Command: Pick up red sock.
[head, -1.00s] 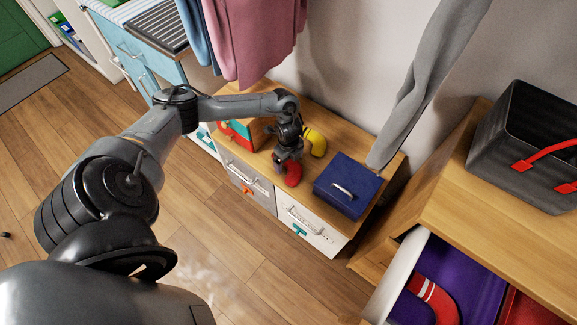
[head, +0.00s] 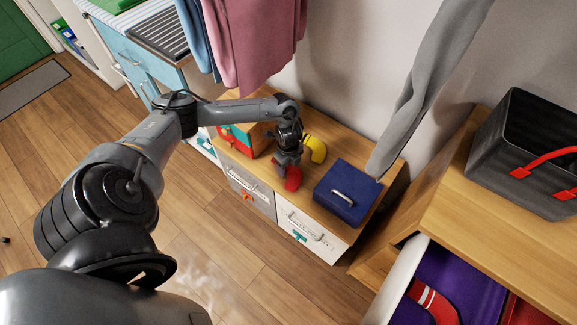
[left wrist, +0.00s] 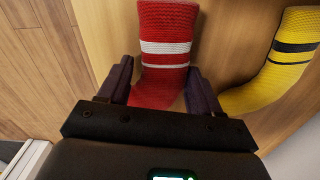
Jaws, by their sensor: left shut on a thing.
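The red sock (head: 292,180) lies on the wooden top of the low cabinet, near its front edge. In the left wrist view the red sock (left wrist: 165,50) shows two white stripes and sits between the two fingers. My left gripper (head: 286,169) points down at it from above. In the left wrist view the left gripper's fingers (left wrist: 160,88) are on either side of the sock, shut on it. The sock's lower end is partly hidden by the gripper body. My right gripper is not in view.
A yellow sock with black stripes (head: 315,148) lies just right of the gripper. A dark blue box (head: 341,191) stands further right, and an orange and teal box (head: 237,136) stands left. Clothes (head: 248,45) hang behind. A red striped sock (head: 434,300) lies in a purple-lined drawer.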

